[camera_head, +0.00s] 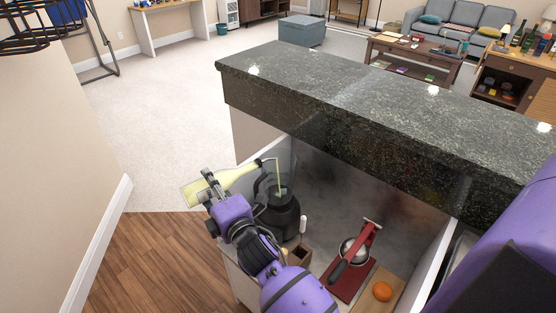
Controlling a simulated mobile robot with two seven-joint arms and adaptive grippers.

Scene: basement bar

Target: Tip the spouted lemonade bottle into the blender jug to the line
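The lemonade bottle (236,177) is pale yellow and tilted nearly flat, its neck and dark spout pointing right. My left gripper (213,185) is shut around its body. The spout is above the dark blender jug (281,218), which stands upright in the recess below the counter. A thin pale stream runs down from the spout into the top of the jug. The jug's fill line and the level inside cannot be made out. My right gripper is out of view; only a purple part of my arm shows at the right edge.
A raised dark stone counter (340,90) runs behind the jug. Right of the jug are a small brown box (300,256), a red-handled press (358,250) on a red board (349,279), and an orange (382,291). A beige wall (60,140) bounds the left.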

